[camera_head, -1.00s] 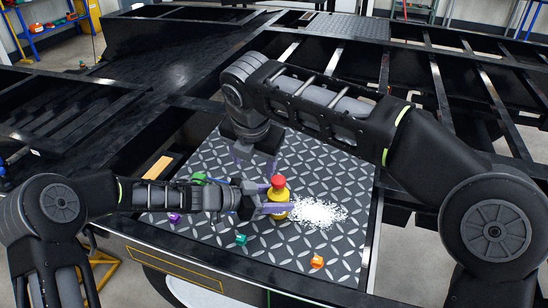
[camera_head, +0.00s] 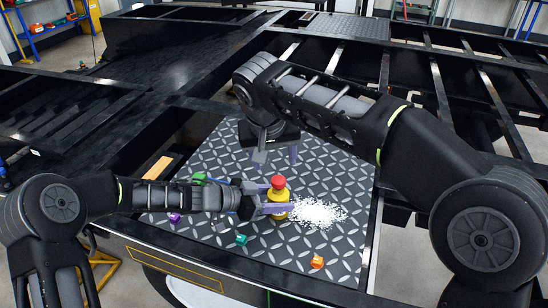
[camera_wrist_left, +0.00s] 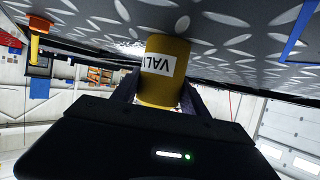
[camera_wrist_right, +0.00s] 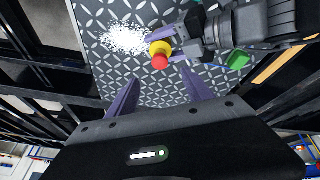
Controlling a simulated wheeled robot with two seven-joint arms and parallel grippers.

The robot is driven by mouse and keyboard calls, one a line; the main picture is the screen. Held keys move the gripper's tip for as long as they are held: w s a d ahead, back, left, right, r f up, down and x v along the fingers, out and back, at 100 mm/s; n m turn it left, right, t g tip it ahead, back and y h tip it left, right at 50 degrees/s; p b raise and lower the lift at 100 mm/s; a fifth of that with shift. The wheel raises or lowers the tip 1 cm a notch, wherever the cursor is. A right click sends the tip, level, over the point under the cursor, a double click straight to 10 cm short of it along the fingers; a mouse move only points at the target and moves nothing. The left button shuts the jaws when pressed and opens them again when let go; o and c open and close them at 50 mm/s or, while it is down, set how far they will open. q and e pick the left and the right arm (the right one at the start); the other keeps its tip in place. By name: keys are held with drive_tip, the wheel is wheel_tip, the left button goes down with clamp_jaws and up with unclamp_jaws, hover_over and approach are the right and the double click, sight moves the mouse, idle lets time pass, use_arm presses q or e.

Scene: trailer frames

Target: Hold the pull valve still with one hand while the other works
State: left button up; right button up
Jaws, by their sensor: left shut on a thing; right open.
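The pull valve (camera_head: 278,196) stands upright on the diamond-plate surface, with a yellow body and a red knob on top. My left gripper (camera_head: 272,201) is shut on its yellow body from the left. In the left wrist view the yellow body (camera_wrist_left: 163,68) with a "VALV" label sits between the fingers. My right gripper (camera_head: 275,158) is open and empty, above and behind the valve, apart from it. In the right wrist view the red knob (camera_wrist_right: 160,61) shows beyond the spread fingers (camera_wrist_right: 155,95).
White granules (camera_head: 316,213) lie in a pile right of the valve. A teal block (camera_head: 241,239), an orange block (camera_head: 317,262), a purple block (camera_head: 174,218) and a green thing (camera_head: 199,178) lie on the plate (camera_head: 335,165). Black frame rails surround it.

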sight(278, 181)
drive_tip(key=m, duration=0.3)
drive_tip(key=shift+m, duration=0.4)
drive_tip(key=x, duration=1.2)
clamp_jaws()
idle(0.5)
